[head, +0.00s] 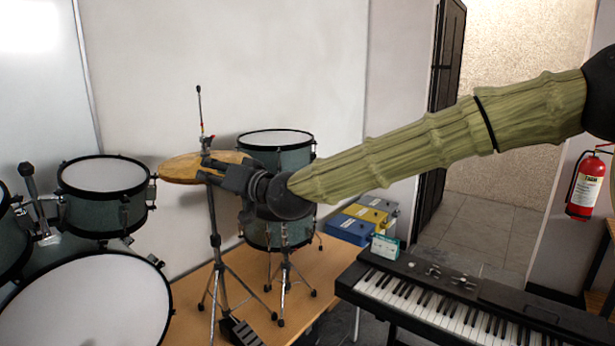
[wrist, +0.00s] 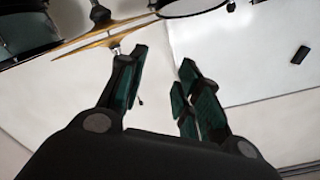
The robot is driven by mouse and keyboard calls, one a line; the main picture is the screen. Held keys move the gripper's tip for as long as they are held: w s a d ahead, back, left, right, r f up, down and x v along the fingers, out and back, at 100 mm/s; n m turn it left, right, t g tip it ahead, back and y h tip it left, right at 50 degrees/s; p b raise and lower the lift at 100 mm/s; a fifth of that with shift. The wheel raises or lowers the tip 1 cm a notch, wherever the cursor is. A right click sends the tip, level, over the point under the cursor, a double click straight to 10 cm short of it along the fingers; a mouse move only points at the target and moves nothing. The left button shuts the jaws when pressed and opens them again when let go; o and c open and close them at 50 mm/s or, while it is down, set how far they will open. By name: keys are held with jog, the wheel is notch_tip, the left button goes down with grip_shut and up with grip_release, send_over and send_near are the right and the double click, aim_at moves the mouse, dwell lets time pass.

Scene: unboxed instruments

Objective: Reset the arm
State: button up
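My arm reaches in from the right in the head view, with a green ribbed cover on its forearm. My gripper (head: 203,168) is at its far end, pointing left, in front of the cymbal (head: 178,170) as seen from the head. I cannot tell whether it touches the cymbal. In the wrist view my gripper (wrist: 164,60) has its fingers apart with nothing between them.
A drum kit with a large bass drum (head: 90,305) fills the left. A hi-hat stand (head: 215,235) and a drum (head: 277,140) are near the gripper. A keyboard (head: 430,300) stands at lower right, with boxes (head: 350,228) behind it. A fire extinguisher (head: 586,188) hangs far right.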

jog(key=s+d+f+m+g+h, duration=0.1)
jog(key=d+f+h, duration=0.1)
jog(key=f, duration=1.1)
jog(key=s+d+f+g+h, duration=0.1)
jog(key=d+f, duration=0.1)
jog(key=f, duration=1.1)
jog(key=s+d+f+m+g+h+b, duration=0.1)
jog(key=s+d+f, duration=0.3)
jog(key=f, duration=0.4)
jog(key=s+d+f+g+h, duration=0.1)
jog(key=s+d+f+h, duration=0.15)
jog(key=f, duration=0.55)
jog(key=s+d+f+m+g+b, duration=0.1)
jog(key=s+d+f, duration=0.3)
jog(key=f, duration=0.4)
jog(key=s+d+f+g+h, duration=0.3)
jog(key=s+d+f+h, duration=0.1)
jog(key=s+d+f, duration=1)
jog(key=s+d+f+g+h, duration=0.1)
jog(key=s+d+f, duration=0.1)
jog(key=s+d, duration=0.2)
jog(key=s+d+f+g+h+b, duration=0.1)
jog(key=s+d+f, duration=0.1)
jog(key=s+d, duration=0.3)
jog(key=s+d+f+m+h, duration=0.1)
jog(key=s+d+f, duration=0.2)
jog(key=s, duration=0.7)
jog(key=shift+d+g+b, duration=0.4)
jog(key=shift+d, duration=0.85)
